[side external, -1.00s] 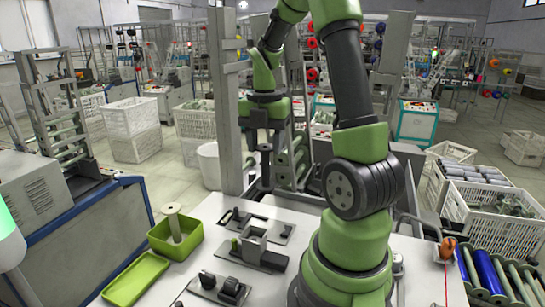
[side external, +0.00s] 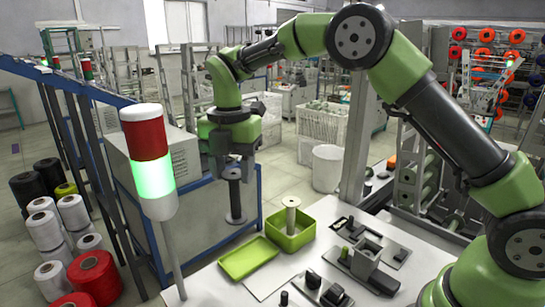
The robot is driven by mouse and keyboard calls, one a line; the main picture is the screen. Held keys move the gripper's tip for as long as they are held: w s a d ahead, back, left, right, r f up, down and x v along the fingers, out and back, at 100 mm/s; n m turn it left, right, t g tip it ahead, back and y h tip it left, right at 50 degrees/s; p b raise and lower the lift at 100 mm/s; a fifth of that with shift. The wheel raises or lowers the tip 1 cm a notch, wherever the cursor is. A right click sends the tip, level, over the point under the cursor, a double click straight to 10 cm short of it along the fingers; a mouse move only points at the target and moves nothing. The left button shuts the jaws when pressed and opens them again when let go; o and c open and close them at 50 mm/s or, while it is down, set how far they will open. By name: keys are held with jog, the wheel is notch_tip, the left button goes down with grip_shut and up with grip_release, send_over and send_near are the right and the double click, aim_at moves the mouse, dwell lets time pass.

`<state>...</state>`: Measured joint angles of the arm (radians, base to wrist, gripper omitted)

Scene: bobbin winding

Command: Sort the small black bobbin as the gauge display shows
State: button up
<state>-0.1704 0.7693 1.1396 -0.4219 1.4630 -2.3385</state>
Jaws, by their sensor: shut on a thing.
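My gripper (side external: 232,160) is shut on a small black bobbin (side external: 236,199), which hangs upright below it with its lower flange free. The bobbin is in the air, left of the deep green box (side external: 272,230) and above the shallow green tray (side external: 232,270) in the picture; I cannot tell its exact depth. The deep box holds a pale bobbin (side external: 291,215) standing upright. The tray looks empty. A lamp column shows a lit green section (side external: 154,178) under an unlit red one (side external: 143,135). No gauge readout is legible.
The white table (side external: 208,289) carries black fixtures (side external: 368,262) right of the box. The lamp column stands at the front left. Thread cones (side external: 75,215) stand on the floor at the left. A blue-framed machine (side external: 185,215) is behind the gripper.

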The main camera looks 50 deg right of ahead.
aim_at(234, 218)
jog(key=shift+a+f, duration=0.15)
jog(key=shift+f, duration=2.35)
jog(key=shift+a+f, duration=0.15)
jog(key=shift+f, duration=2.3)
jog(key=shift+f, duration=0.45)
jog(key=shift+f, duration=0.45)
jog(key=o, duration=0.8)
jog(key=shift+o, duration=0.2)
jog(key=shift+r, duration=3.5)
